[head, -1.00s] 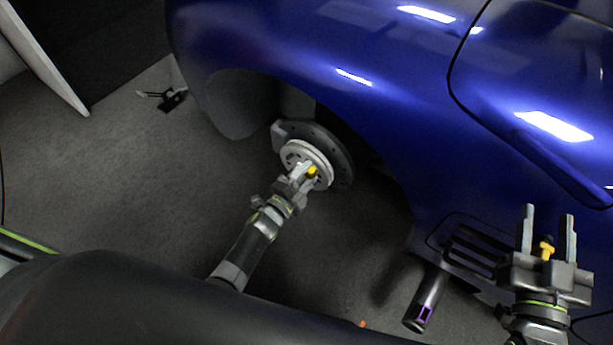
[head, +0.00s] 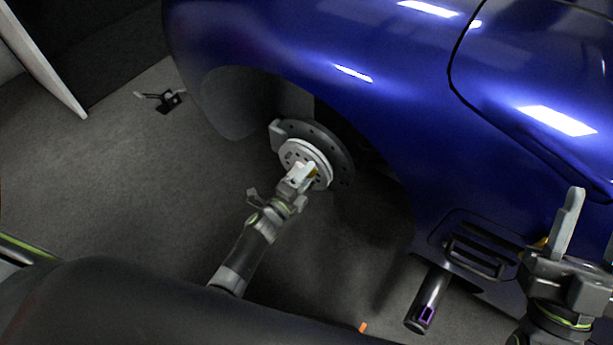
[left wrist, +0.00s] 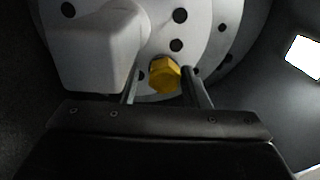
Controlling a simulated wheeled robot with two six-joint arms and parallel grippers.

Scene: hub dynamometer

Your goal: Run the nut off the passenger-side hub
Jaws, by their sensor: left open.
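The hub (head: 296,152), a pale disc with dark holes in front of a dark brake disc (head: 336,150), sits in the open wheel arch of a blue car. A yellow hex nut (left wrist: 165,77) is on its face in the left wrist view. My left gripper (head: 305,172) is at the hub, its fingers open on either side of the nut; I cannot tell whether they touch it. In the head view the gripper hides most of the nut. My right gripper (head: 588,232) is at the right edge, its fingers apart, with nothing visible between them.
The blue car body (head: 400,65) fills the upper right, close above my left gripper. A dark cylinder with a purple mark (head: 428,300) stands below the sill. A small dark stand (head: 168,101) is on the grey floor at the left, with bare floor around it.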

